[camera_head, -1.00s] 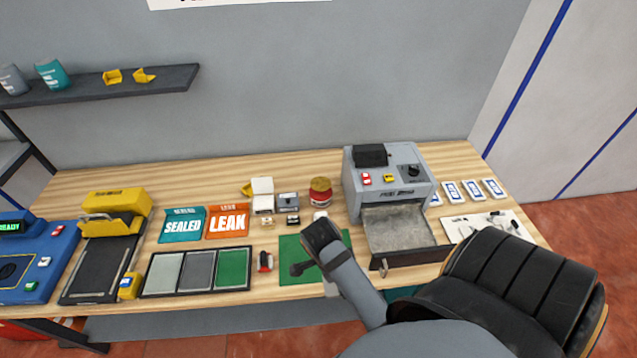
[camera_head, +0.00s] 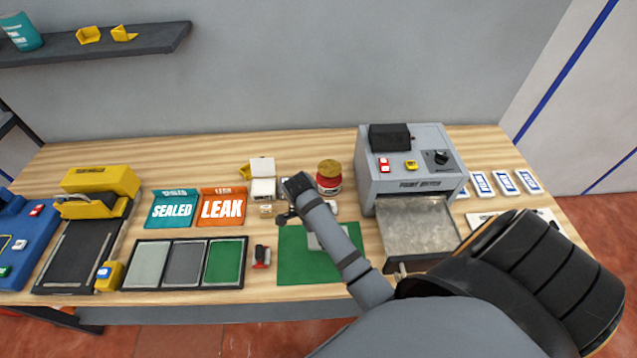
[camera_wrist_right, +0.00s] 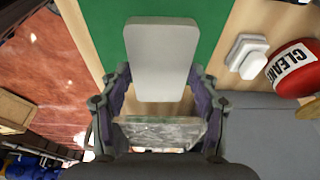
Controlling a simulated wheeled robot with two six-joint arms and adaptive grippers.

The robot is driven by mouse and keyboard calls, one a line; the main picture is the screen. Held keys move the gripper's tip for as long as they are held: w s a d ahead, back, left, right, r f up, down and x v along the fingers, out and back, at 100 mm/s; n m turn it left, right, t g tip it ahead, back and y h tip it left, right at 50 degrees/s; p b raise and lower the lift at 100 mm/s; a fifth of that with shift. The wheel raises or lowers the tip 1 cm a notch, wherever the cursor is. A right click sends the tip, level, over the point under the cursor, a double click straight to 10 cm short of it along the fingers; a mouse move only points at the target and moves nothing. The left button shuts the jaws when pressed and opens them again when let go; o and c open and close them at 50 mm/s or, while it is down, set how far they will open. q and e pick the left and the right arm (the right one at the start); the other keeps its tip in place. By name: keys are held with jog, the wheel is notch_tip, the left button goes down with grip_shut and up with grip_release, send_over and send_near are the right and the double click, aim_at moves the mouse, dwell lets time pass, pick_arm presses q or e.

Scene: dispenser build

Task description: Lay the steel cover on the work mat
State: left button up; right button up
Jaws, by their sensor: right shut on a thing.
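The steel cover (camera_wrist_right: 162,50) is a light grey plate with rounded corners. In the right wrist view my right gripper (camera_wrist_right: 159,78) is shut on it, one finger at each side. The cover overlaps the edge of the green work mat (camera_wrist_right: 225,25). In the head view part of the cover (camera_head: 315,241) shows beside my right arm, over the mat (camera_head: 300,268). My arm hides the rest of it and most of the gripper. I cannot tell whether the cover touches the mat. My left gripper is not in view.
A grey machine (camera_head: 410,165) with an open metal tray (camera_head: 415,235) stands right of the mat. A red jar (camera_head: 329,182) and small white parts (camera_wrist_right: 247,55) are behind it. A three-panel tray (camera_head: 185,265) and a small red-and-black item (camera_head: 261,256) lie left.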

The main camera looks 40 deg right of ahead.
jog(key=shift+w+a+f, duration=0.1)
jog(key=shift+w+f, duration=1.15)
jog(key=shift+f, duration=0.25)
notch_tip(320, 180, down, 3)
jog(key=shift+w+f, duration=0.1)
jog(key=shift+f, duration=0.05)
jog(key=o, duration=1.2)
